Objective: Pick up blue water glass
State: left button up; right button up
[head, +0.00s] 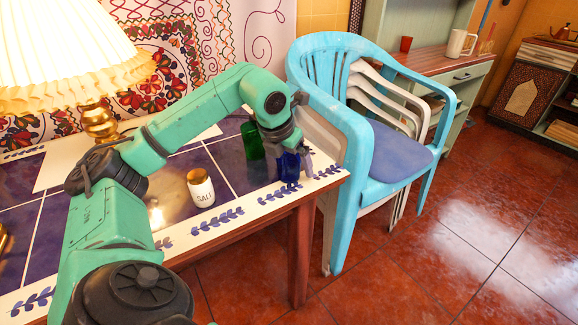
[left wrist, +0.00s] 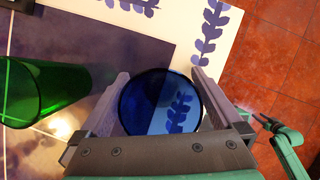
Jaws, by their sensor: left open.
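The blue water glass (head: 288,167) stands near the right corner of the tiled table (head: 217,217) in the head view. In the left wrist view the glass (left wrist: 160,102) is seen from above, between the two fingers. My left gripper (head: 292,158) is open around the glass. In the left wrist view its fingers (left wrist: 157,100) lie on either side of the rim; I cannot tell whether they touch it.
A green glass (head: 252,141) stands close beside the blue one; it also shows in the left wrist view (left wrist: 45,90). A salt jar (head: 201,188) and a lamp (head: 98,120) stand further left. A light-blue chair (head: 355,170) is just right of the table.

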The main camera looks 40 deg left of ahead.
pick_arm(q)
jog(key=shift+r, duration=0.1)
jog(key=c, duration=1.4)
